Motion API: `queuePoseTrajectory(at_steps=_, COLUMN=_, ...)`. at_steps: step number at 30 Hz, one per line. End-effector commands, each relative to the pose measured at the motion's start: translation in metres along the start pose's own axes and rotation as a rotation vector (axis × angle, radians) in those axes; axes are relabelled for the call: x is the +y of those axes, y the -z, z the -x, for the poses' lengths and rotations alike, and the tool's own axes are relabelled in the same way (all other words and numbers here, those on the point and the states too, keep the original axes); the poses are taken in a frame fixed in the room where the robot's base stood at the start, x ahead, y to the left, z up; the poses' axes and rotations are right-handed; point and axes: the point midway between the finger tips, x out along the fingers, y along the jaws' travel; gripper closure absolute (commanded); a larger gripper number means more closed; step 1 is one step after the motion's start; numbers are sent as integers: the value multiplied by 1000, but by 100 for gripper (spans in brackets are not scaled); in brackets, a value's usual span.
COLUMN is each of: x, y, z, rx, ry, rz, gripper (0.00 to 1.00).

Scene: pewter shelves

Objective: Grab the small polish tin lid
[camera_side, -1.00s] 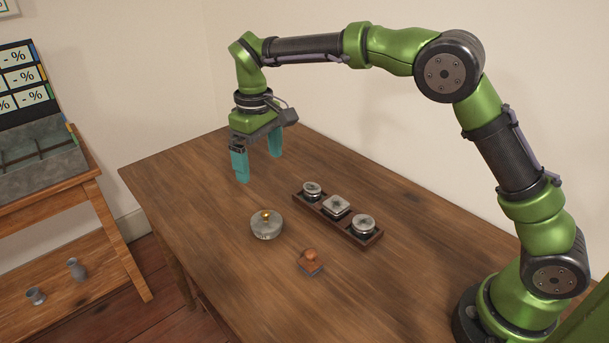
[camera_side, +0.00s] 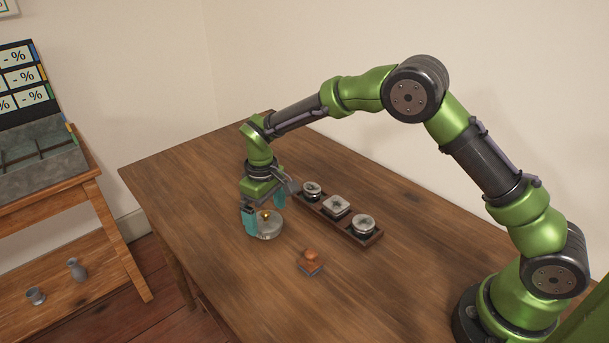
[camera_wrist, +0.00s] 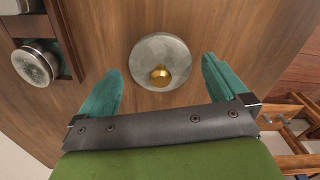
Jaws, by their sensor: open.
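The small polish tin lid is a round pewter-grey disc (camera_side: 268,231) with a brass knob on top, lying on the wooden table. In the wrist view the lid (camera_wrist: 152,46) sits between and slightly beyond my fingertips, with the knob nearer my palm. My gripper (camera_side: 265,214) is open, its teal fingers pointing down, one on each side of the lid. The wrist view shows my gripper (camera_wrist: 160,68) with a gap between each finger and the rim. Nothing is held. The exact height of the fingertips over the table is hard to tell.
A dark wooden tray (camera_side: 374,241) with three pewter tins stands right of the lid. A small brown block with a round knob (camera_side: 310,262) lies in front. A side stand (camera_side: 95,190) is at left.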

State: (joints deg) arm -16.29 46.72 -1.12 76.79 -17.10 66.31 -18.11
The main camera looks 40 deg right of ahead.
Motion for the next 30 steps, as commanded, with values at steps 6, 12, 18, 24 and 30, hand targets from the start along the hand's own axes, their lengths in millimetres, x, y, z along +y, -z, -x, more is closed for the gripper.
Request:
queuePoseTrajectory(at_steps=6, x=0, y=0, z=-7, rx=1, ry=0, rz=0, gripper=0)
queuePoseTrajectory(at_steps=12, x=0, y=0, z=-6, rx=1, ry=0, rz=0, gripper=15)
queuePoseTrajectory(at_steps=18, x=0, y=0, z=-6, rx=1, ry=0, rz=0, gripper=44)
queuePoseTrajectory(at_steps=24, x=0, y=0, z=-5, rx=2, ry=0, rz=1, gripper=44)
queuePoseTrajectory(at_steps=30, x=0, y=1, z=18, rx=7, ry=-1, rz=2, gripper=44)
